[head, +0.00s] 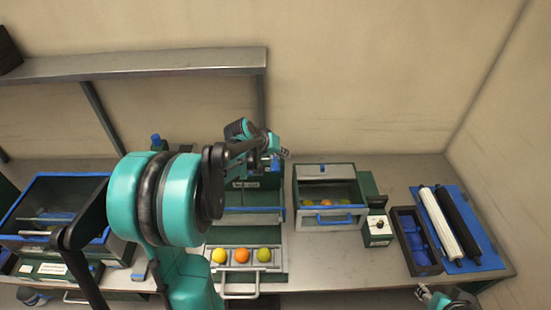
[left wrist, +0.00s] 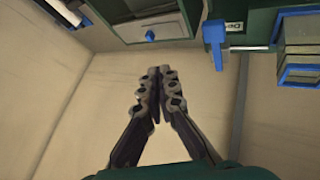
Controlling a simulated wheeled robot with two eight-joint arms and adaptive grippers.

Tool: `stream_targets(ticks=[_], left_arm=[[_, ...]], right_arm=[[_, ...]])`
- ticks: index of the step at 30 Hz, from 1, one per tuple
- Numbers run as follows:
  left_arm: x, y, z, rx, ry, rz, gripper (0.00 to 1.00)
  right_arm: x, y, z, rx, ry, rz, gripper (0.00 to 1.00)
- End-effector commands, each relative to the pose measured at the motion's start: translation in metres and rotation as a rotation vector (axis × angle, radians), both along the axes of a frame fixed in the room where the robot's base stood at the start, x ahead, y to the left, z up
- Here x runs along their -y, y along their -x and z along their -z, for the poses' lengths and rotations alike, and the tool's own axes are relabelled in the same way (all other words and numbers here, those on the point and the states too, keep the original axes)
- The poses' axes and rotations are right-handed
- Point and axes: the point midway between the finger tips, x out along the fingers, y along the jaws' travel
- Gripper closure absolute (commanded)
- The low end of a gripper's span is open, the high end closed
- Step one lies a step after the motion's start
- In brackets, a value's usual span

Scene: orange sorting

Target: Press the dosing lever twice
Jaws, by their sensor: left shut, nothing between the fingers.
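The dosing lever (left wrist: 214,42) is a blue handle beside a partly cut-off label on a dark green housing, at the upper right of the left wrist view. In the head view, a blue part (head: 276,163), apparently this lever, shows at the right side of the green machine (head: 240,198). My left gripper (head: 284,153) is over the top of that machine, close to the blue part. In the left wrist view its fingers (left wrist: 160,72) are together and empty, apart from the lever in the picture. My right gripper (head: 424,294) shows only partly at the bottom edge.
A tray (head: 245,269) with yellow, orange and yellow-green fruit sits in front of the machine. A clear-fronted bin (head: 330,217) and a small box (head: 377,232) stand to its right. A dark tray (head: 415,241) and a blue mat (head: 480,258) with two rollers lie farther right.

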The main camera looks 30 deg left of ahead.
Motion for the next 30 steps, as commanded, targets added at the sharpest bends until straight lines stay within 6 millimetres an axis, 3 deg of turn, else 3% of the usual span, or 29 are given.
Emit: stream_targets(ticks=[1,3,9,30], left_arm=[[-0.013,-0.008,-0.006,0.007,0.015,-0.013,1.00],[-0.026,-0.016,-0.006,0.018,0.035,-0.026,1.00],[-0.052,-0.029,-0.003,0.040,0.070,-0.047,1.00],[-0.059,-0.033,0.009,0.047,0.080,-0.053,1.00]], right_arm=[[0.000,0.000,-0.014,0.000,0.000,0.000,0.60],[0.000,0.000,-0.022,0.000,0.000,0.000,0.60],[0.000,0.000,-0.036,0.000,0.000,0.000,0.60],[0.000,0.000,-0.032,0.000,0.000,0.000,0.60]])
